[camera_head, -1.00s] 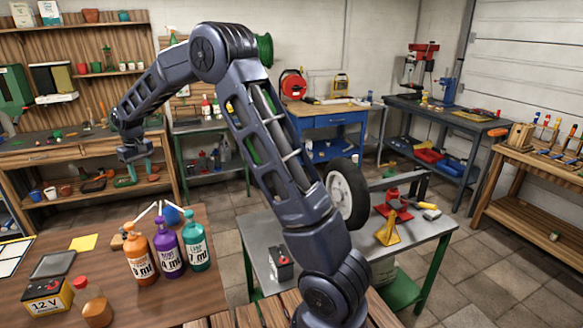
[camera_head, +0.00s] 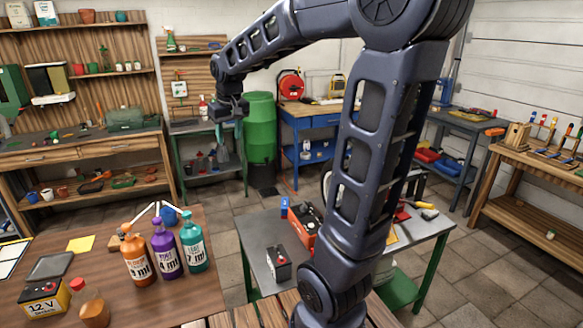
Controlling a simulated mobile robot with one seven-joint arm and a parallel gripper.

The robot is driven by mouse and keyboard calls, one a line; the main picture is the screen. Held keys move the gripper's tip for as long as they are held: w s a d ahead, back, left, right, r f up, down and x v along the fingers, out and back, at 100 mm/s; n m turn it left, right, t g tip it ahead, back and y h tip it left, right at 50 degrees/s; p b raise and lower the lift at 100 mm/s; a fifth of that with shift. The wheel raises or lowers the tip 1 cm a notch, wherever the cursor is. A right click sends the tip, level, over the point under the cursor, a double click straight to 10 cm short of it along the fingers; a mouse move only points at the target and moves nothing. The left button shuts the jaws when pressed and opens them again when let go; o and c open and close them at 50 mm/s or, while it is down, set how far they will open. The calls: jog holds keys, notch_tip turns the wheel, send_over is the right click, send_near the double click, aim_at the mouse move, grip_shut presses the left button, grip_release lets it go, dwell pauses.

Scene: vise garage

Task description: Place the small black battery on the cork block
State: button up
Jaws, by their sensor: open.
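A small black battery (camera_head: 279,264) with a pale label and a red terminal stands upright on the grey-topped metal table (camera_head: 254,238). My gripper (camera_head: 226,125) is open and empty, high at the upper middle of the view and well apart from the battery. It hangs in front of the back shelves and the green barrel. I cannot clearly make out the cork block; a small brown piece (camera_head: 116,241) behind the orange bottle is too hidden to identify.
Orange (camera_head: 137,262), purple (camera_head: 167,255) and teal (camera_head: 195,250) bottles stand on the left wooden table, near a yellow-black 12 V battery (camera_head: 43,302). A larger orange-red battery (camera_head: 302,232) sits behind the small one. My arm hides much of the grey table's right side.

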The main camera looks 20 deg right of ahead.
jog(key=s+d+f+m, duration=0.1)
jog(key=s+d+f, duration=0.1)
jog(key=s+d, duration=0.4)
jog(key=s+d+f+m+t, duration=0.1)
jog(key=s+d, duration=0.5)
jog(key=s, duration=0.8)
jog(key=shift+s+f+m+t+h, duration=0.3)
jog(key=shift+s+f+m, duration=0.05)
jog(key=shift+f+m, duration=0.35)
